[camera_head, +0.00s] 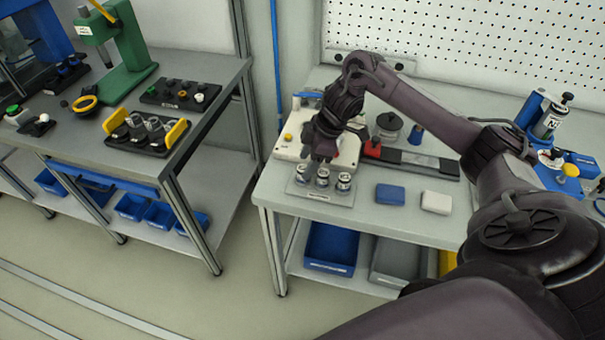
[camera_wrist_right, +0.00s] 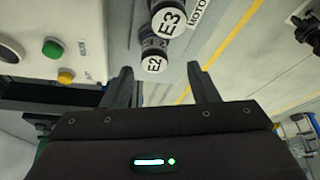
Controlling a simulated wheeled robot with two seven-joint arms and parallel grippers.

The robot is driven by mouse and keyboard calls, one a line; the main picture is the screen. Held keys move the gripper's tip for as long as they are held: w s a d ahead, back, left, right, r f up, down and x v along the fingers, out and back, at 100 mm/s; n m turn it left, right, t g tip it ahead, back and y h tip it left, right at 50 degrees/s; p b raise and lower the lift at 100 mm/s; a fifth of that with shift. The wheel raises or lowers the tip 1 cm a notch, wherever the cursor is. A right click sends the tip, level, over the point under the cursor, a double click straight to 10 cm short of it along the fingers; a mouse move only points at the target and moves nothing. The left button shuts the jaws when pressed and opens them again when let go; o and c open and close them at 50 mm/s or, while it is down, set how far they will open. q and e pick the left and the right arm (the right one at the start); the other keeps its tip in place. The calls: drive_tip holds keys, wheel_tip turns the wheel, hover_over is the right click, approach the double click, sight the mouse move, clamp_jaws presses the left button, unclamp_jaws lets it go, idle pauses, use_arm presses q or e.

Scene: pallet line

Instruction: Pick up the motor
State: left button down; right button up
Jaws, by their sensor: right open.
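Several small cylindrical motors with white labelled tops stand in a row on a light plate (camera_head: 299,191) at the front left of the right table. The middle motor (camera_head: 322,177) and the right motor (camera_head: 344,181) show clearly. In the right wrist view the motor marked E2 (camera_wrist_right: 153,58) lies ahead between my fingertips, and the motor marked E3 (camera_wrist_right: 168,18) is beyond it. My right gripper (camera_head: 322,155) is just above and behind the row. In the wrist view my right gripper (camera_wrist_right: 160,80) is open and empty. My left gripper is not in view.
A white box (camera_head: 288,147) with buttons stands behind the motors. A blue block (camera_head: 390,194) and a white block (camera_head: 436,202) lie to their right. A dark rail (camera_head: 420,160) lies behind these blocks. The table front is otherwise clear.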

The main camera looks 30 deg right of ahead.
sight(302, 168)
drive_tip(key=shift+w+d+p+x, duration=0.15)
drive_tip(key=shift+p+x, duration=0.2)
drive_tip(key=shift+x, duration=0.8)
drive_tip(key=shift+w+d+p+x, duration=0.1)
drive_tip(key=shift+p+x, duration=0.2)
drive_tip(key=shift+x, duration=0.9)
drive_tip(key=c, duration=1.1)
